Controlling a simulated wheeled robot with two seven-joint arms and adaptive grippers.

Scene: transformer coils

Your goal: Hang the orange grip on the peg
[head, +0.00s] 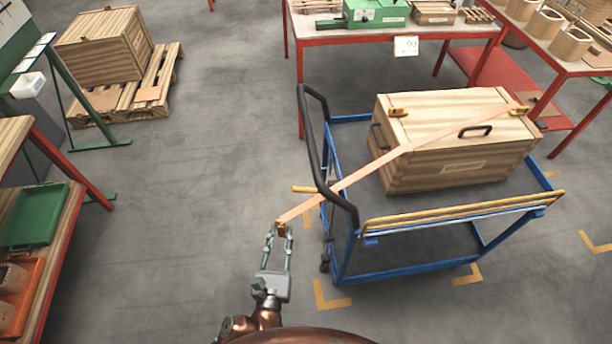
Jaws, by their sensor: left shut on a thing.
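My left gripper (278,238) reaches up from the bottom, left of the blue cart. It is shut on a small orange-brown grip (281,229) at the near end of a pale orange strap (376,164). The strap runs up and right, across the cart's handle and over the crate lid, to the crate's far right corner. A short yellow-orange peg (304,189) sticks out to the left by the cart's black handle, above the grip in the picture and apart from it. Part of the grip is hidden between the fingers. My right gripper is not in view.
The blue cart (408,277) carries a wooden crate (438,172); its black handle (318,150) rises on the left. A red-legged table (452,30) stands behind. A bench with a green tray (35,215) is at left. Floor left of the cart is clear.

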